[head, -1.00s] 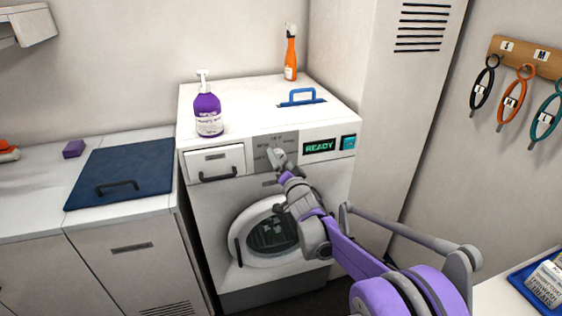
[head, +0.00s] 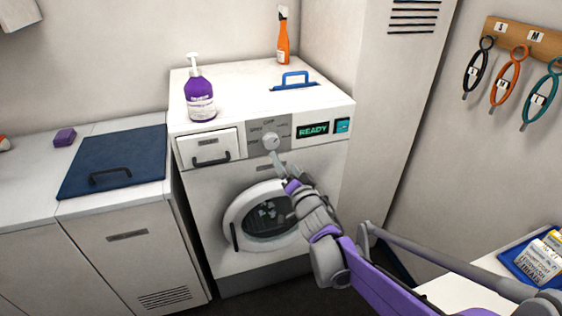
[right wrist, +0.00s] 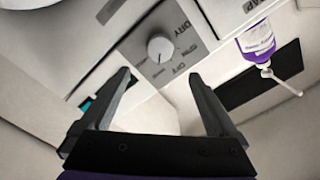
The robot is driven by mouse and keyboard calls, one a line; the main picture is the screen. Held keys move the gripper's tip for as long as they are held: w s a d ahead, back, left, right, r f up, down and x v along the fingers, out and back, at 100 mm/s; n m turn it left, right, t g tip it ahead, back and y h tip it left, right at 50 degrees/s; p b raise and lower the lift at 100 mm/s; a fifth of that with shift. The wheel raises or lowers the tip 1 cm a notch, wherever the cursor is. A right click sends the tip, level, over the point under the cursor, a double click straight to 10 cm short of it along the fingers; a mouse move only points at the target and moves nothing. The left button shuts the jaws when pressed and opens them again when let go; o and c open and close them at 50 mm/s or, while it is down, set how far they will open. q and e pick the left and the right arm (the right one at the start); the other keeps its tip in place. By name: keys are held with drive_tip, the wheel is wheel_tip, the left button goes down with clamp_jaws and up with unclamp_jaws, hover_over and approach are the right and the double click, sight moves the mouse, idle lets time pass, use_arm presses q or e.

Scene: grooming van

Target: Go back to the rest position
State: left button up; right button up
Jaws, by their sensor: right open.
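My right gripper (head: 281,168) is in front of the white washer (head: 205,270), a little below its round dial (head: 271,141). In the right wrist view the gripper (right wrist: 165,92) has its two fingers spread with nothing between them. The dial (right wrist: 160,47) stands beyond the fingertips, apart from them. The washer's display (head: 313,130) reads READY. The round door (head: 232,218) is on the washer's front, partly behind my right arm. My left gripper is not in view.
A purple pump bottle (head: 200,100) and an orange spray bottle (head: 283,42) stand on the washer. A counter with a blue lid (head: 118,155) is at left. Looped tools (head: 507,78) hang on the right wall.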

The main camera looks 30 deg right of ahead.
drive_tip(key=shift+s+a, duration=0.1)
drive_tip(key=s+a+f+n+g+y+p, duration=0.1)
drive_tip(key=s+a+f+n+g+p, duration=0.1)
drive_tip(key=s+a, duration=0.4)
drive_tip(key=s+a+f+n+g+y+p, duration=0.2)
drive_tip(key=s+a+n+g, duration=0.4)
drive_tip(key=s, duration=0.6)
drive_tip(key=s+a+f+n+g+y+p, duration=0.1)
drive_tip(key=s+a+f+n+g+p, duration=0.2)
drive_tip(key=s, duration=0.6)
drive_tip(key=a+f+g, duration=0.1)
drive_tip(key=a+f, duration=0.1)
drive_tip(key=a, duration=0.1)
drive_tip(key=shift+s+a+n+p, duration=0.2)
drive_tip(key=shift+a+n+p, duration=0.1)
drive_tip(key=shift+n, duration=0.1)
drive_tip(key=shift+d, duration=0.1)
